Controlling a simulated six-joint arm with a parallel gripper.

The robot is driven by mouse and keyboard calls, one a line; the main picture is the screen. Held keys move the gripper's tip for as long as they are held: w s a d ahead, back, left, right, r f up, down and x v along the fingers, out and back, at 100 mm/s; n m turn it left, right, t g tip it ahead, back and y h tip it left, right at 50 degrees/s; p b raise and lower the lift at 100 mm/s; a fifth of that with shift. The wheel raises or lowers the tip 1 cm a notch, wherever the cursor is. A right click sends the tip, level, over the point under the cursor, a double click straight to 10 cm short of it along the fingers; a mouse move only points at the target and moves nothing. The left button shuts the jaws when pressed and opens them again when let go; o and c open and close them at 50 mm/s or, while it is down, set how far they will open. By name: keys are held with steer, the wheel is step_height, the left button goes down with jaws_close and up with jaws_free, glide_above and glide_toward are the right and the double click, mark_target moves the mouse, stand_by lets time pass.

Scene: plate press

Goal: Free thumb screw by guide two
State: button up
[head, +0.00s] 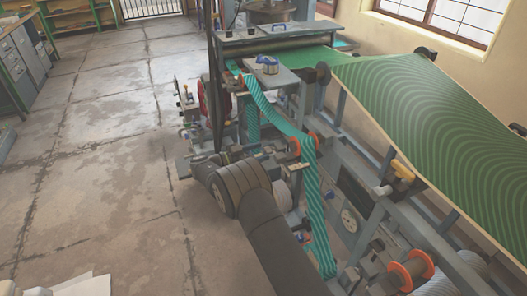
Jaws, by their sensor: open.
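My arm reaches in from the bottom, and my gripper (186,168) is at its far end, left of the press. It is small, dark and partly merged with the machine parts behind it. I see nothing held in it. A striped teal web (316,215) runs over an orange-flanged roller (309,146) to the right of my wrist. Another orange-edged roller (241,82) sits farther back. I cannot tell which is guide two. The thumb screw is too small or hidden to make out.
The press frame (345,125) fills the middle and right. A wide green patterned sheet (430,105) slopes over its right side. An orange-flanged reel (408,272) is at the lower right. White papers (80,287) lie at the lower left. The concrete floor (110,160) at left is open.

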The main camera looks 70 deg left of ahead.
mark_target(269, 150)
steer(key=shift+w, duration=1.2)
steer(key=c, duration=1)
